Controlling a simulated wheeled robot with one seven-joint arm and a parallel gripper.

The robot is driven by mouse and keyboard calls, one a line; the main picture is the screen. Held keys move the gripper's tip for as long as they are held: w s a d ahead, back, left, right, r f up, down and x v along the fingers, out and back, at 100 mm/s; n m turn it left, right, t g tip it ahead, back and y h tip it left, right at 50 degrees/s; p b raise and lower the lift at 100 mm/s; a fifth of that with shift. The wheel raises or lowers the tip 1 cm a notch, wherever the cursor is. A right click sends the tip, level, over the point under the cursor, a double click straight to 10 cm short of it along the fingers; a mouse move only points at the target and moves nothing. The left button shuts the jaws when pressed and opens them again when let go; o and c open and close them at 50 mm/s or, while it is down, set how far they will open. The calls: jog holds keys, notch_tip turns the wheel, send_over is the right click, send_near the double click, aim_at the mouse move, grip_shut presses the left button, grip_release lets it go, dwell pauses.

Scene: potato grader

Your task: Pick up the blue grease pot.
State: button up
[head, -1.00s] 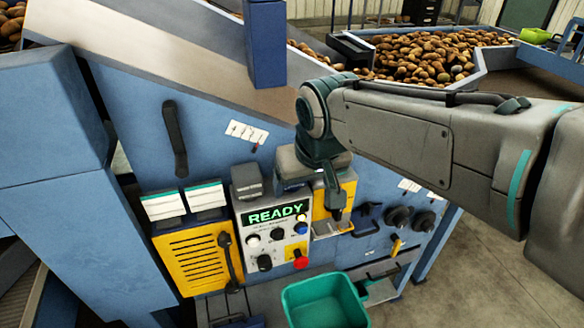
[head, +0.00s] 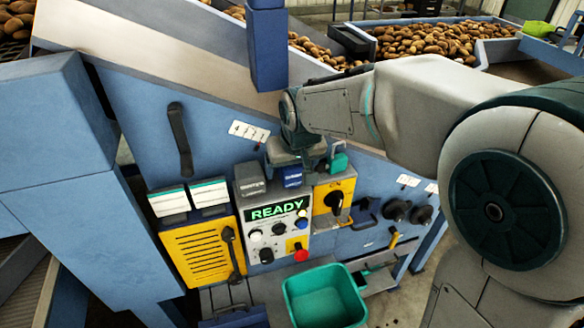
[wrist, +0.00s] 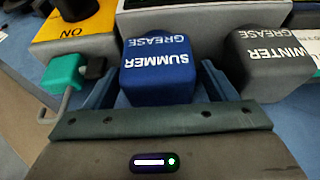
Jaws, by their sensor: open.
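The blue grease pot (wrist: 158,72), lettered SUMMER GREASE, fills the middle of the wrist view. In the head view the blue pot (head: 292,178) sits on the ledge above the READY panel, just below my gripper. My gripper (wrist: 160,70) is open, with one finger on each side of the blue pot. Gaps show between fingers and pot, so it does not look gripped. The head view hides the fingertips. A grey pot (wrist: 268,65), lettered WINTER GREASE, stands beside it, and also shows in the head view (head: 249,180).
A teal block on a bent rod (wrist: 62,72) is close outside one finger; it shows in the head view (head: 338,160). A yellow switch box (head: 334,203) and the READY panel (head: 272,232) are near. A green bin (head: 325,297) stands below.

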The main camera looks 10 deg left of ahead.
jog(key=shift+f, duration=0.2)
jog(key=c, duration=1.2)
jog(key=shift+r, duration=0.15)
